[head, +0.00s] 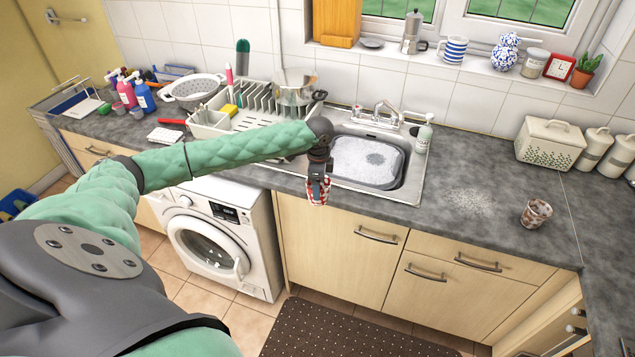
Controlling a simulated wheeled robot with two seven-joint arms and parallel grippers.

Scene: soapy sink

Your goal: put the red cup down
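The red cup (318,196), with a red and white pattern, is at the end of my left arm. My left gripper (318,182) points down and is shut on it, hiding part of it. In the head view the cup overlaps the worktop's front edge and the cupboard front, left of the sink basin, and seems held in the air. My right gripper is not in view.
The sink (367,160) holds a grey bowl of suds (360,182). A brown patterned cup (537,213) stands on the right worktop, near a wet or foamy patch (470,200). A dish rack (247,105) stands left of the sink. Worktop between sink and brown cup is mostly clear.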

